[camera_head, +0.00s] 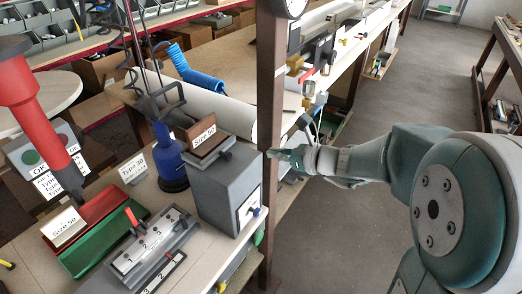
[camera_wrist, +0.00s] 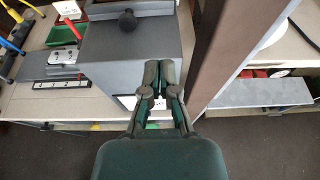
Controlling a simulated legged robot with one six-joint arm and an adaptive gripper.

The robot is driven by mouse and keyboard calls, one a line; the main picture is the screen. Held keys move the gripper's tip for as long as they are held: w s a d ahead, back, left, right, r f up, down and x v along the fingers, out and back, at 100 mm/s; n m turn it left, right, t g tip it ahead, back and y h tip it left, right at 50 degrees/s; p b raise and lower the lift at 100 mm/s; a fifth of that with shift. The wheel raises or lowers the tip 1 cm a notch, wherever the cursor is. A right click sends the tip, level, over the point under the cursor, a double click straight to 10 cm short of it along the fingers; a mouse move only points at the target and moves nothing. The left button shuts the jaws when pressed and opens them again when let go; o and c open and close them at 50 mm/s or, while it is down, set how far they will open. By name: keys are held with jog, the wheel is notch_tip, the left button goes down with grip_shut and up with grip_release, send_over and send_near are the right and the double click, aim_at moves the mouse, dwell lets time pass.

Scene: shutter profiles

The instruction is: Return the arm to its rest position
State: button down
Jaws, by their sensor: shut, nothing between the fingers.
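My gripper (camera_head: 272,153) shows in the head view at the end of my teal and grey arm, which reaches in from the right. Its fingers are together and hold nothing. It is just in front of the brown post (camera_head: 269,110), to the right of the grey box (camera_head: 225,190).
The workbench (camera_head: 205,265) on the left carries a green tray (camera_head: 100,235), a numbered fixture (camera_head: 150,250) and a blue bottle-like object (camera_head: 168,160). A red tool (camera_head: 35,110) hangs at upper left. Open grey floor (camera_head: 370,110) lies behind my arm.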

jog(key=s+r+n+g+h, duration=0.1)
jog(key=s+n+g+h, duration=0.35)
jog(key=s+n, duration=1)
jog(key=s+d+r+n+t+h, duration=0.1)
jog(key=s+d+n+h, duration=0.6)
jog(key=n, duration=0.4)
jog(key=shift+s+d+r, duration=0.25)
jog(key=shift+s+d, duration=0.25)
jog(key=shift+s, duration=0.4)
